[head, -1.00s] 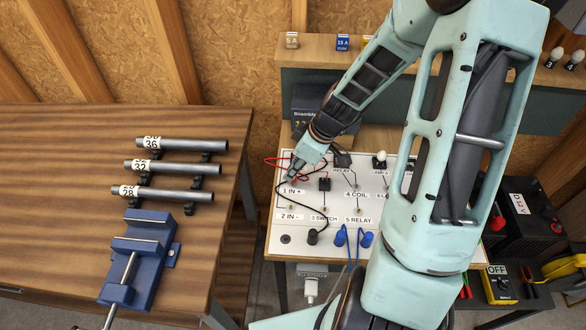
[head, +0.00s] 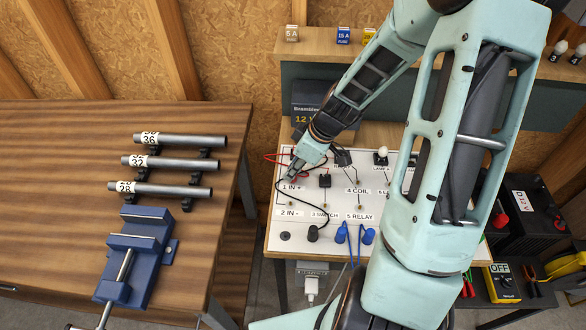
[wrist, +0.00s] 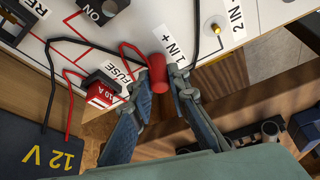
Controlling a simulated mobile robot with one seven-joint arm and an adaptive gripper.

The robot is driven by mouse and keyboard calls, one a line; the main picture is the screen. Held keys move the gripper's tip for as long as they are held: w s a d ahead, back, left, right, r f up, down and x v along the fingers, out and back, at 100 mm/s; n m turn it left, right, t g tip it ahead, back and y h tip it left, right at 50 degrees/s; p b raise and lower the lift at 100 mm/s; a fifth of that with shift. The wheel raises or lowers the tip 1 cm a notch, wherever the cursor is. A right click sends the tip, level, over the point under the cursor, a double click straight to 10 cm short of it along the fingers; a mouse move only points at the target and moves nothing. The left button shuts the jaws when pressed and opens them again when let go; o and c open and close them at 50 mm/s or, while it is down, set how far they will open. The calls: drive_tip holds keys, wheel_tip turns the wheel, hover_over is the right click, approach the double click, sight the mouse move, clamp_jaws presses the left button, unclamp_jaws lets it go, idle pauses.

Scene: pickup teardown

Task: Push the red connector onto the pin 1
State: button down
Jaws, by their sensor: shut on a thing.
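The red connector (wrist: 158,74) is between the fingertips of my gripper (wrist: 160,84) in the wrist view, with a red lead running from it. My gripper is shut on it. It stands close beside the "1 IN +" label (wrist: 174,48) on the white board. Pin 1 itself is hidden by the connector and fingers, so I cannot tell whether the connector sits on it. In the head view my gripper (head: 292,176) is low over the board (head: 274,240) at its upper left, just above the "1 IN +" label.
The bare brass pin (wrist: 215,28) by "2 IN -" is near, with a black lead passing between it and my gripper. A fuse holder (wrist: 103,88) and a 12 V box (wrist: 40,150) are close by. A wooden bench (head: 60,240) with a blue vise (head: 135,255) stands left.

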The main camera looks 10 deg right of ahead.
drive_tip(key=c, duration=1.8)
unclamp_jaws()
drive_tip(key=shift+o, duration=0.2)
